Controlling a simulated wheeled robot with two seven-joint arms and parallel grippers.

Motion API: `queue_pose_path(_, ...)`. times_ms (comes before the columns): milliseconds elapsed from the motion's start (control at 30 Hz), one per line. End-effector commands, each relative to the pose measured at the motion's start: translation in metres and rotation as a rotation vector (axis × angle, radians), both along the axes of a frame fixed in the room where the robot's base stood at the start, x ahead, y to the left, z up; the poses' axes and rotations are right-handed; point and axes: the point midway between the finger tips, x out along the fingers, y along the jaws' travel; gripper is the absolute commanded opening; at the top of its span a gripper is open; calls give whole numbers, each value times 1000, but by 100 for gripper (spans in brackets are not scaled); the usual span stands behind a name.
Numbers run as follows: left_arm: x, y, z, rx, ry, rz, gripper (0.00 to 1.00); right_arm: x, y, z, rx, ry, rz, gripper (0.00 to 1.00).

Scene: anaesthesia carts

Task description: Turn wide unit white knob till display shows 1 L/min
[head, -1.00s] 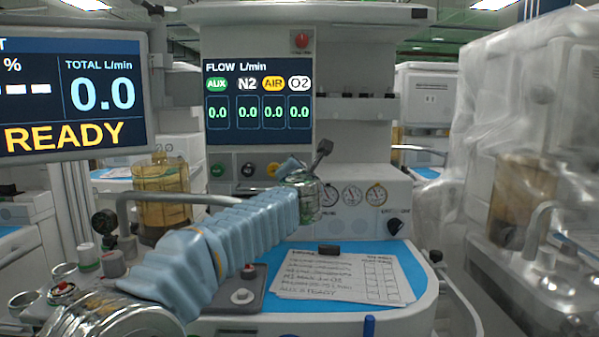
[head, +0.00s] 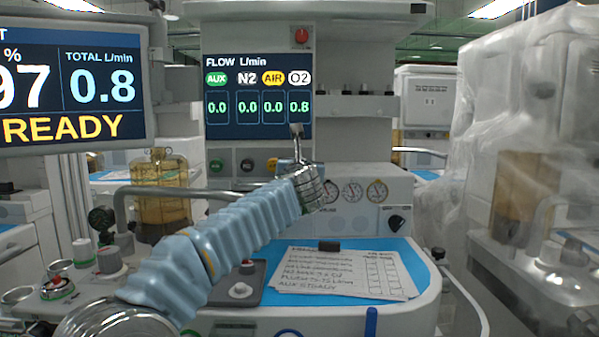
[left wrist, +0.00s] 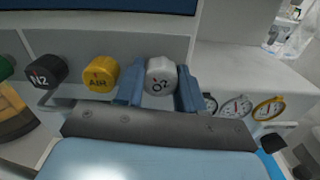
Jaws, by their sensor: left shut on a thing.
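The white O2 knob (left wrist: 161,78) sits at the right end of the knob row in the left wrist view. My left gripper (left wrist: 160,90) is shut on it, one blue finger on each side. In the head view my left gripper (head: 297,160) is at the unit's knob panel and hides the white knob. The flow display (head: 258,97) reads 0.8 under O2 and 0.0 under AUX, N2 and AIR. The left monitor (head: 75,85) shows TOTAL 0.8 L/min and READY. My right gripper is not in view.
The yellow AIR knob (left wrist: 100,75) is close left of my fingers, with the black N2 knob (left wrist: 47,70) beyond it. Gauges (left wrist: 236,107) are to the right. Below lies a blue work surface (head: 400,252) with a paper sheet (head: 345,272).

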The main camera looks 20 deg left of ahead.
Motion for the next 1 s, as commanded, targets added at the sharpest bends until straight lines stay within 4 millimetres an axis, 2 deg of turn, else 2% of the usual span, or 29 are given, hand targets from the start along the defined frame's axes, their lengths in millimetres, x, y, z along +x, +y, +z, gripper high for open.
queue_pose_path(300,0,-1,-2,-101,-27,-1,7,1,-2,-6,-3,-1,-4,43)
queue_pose_path(767,0,-1,-1,-117,-30,-1,7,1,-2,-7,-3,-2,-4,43)
queue_pose_path(800,0,-1,-1,-117,-30,-1,39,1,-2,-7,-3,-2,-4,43)
queue_pose_path(867,0,-1,-1,-116,-31,-1,48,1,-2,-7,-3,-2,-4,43)
queue_pose_path(1000,0,-1,-1,-116,-31,0,48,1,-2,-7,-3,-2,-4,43)
